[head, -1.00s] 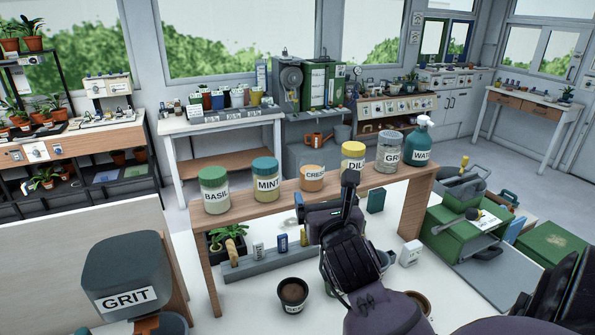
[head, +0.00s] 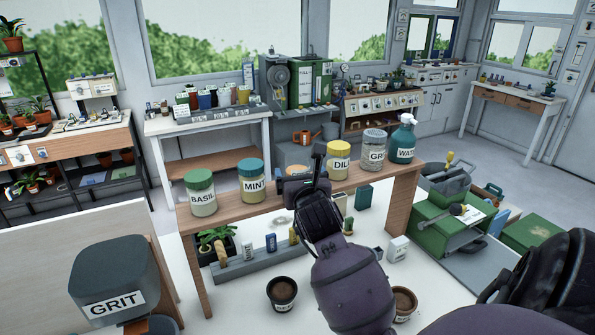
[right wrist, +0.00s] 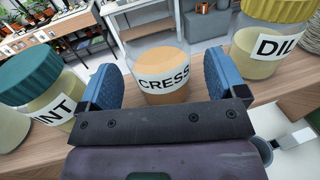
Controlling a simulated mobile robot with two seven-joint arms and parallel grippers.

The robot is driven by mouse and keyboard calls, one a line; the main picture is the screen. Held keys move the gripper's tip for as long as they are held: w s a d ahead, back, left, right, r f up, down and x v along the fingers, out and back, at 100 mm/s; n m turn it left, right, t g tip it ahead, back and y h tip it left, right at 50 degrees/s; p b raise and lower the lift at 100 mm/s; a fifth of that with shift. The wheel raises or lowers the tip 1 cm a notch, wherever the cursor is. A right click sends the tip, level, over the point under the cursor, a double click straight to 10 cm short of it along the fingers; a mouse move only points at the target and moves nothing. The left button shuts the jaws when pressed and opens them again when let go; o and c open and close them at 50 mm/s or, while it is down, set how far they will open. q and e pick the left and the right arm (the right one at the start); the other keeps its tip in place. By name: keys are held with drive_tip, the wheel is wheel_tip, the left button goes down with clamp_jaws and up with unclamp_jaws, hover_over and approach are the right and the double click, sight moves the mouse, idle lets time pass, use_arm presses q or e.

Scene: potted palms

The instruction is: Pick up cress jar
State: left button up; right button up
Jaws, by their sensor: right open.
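The cress jar (right wrist: 163,82) is clear with orange contents and a white CRESS label. In the right wrist view it stands upright on the wooden shelf, between the two blue fingers of my right gripper (right wrist: 162,76). The fingers are open, with one on each side of the jar. I cannot tell whether they touch it. In the head view my right gripper (head: 302,184) is over the shelf and hides the jar. My left gripper is not in view.
On the wooden shelf (head: 232,216), the mint jar (head: 252,181) stands left of the gripper and the dill jar (head: 340,161) right. The basil jar (head: 201,193), a grey-lidded jar (head: 373,149) and a teal spray bottle (head: 403,141) stand farther out. Pots stand below.

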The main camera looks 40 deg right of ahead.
drive_tip(key=shift+w+d, duration=0.25)
drive_tip(key=shift+w, duration=0.1)
drive_tip(key=c, duration=1)
drive_tip(key=shift+a+r, duration=0.1)
drive_tip(key=shift+r, duration=0.05)
